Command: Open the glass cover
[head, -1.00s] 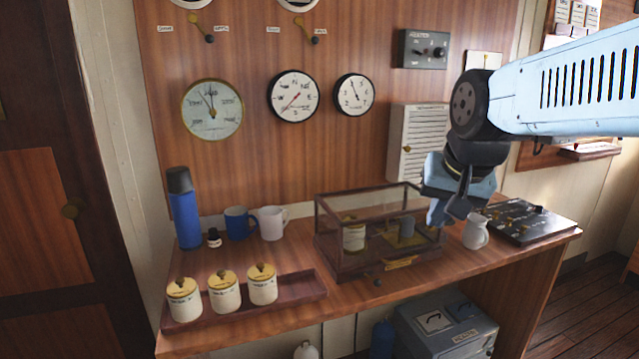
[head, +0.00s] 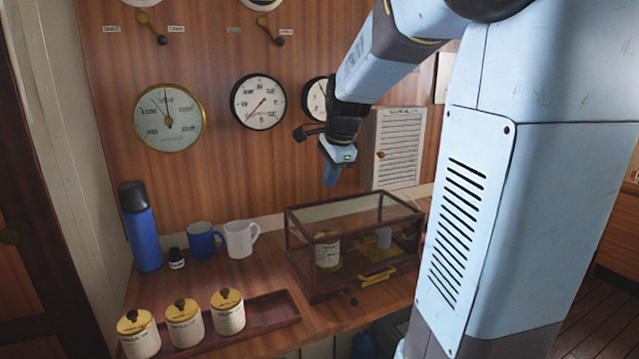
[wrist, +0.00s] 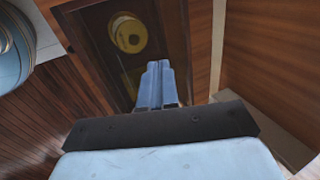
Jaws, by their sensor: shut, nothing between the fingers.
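The glass cover (head: 350,215) is a box of clear panes in a dark wood frame, standing closed on the wooden counter. Inside it are a cream jar (head: 327,252) and a grey object, with brass pieces near the front right. My gripper (head: 331,176) is above the case toward its back, fingers pointing down, apart from it.
A tray (head: 268,312) with lidded canisters is at the front left. A blue flask (head: 140,226), a blue mug (head: 205,241) and a white mug (head: 240,239) stand left of the case. A louvred wall box (head: 394,148) is behind it. My arm hides the counter's right side.

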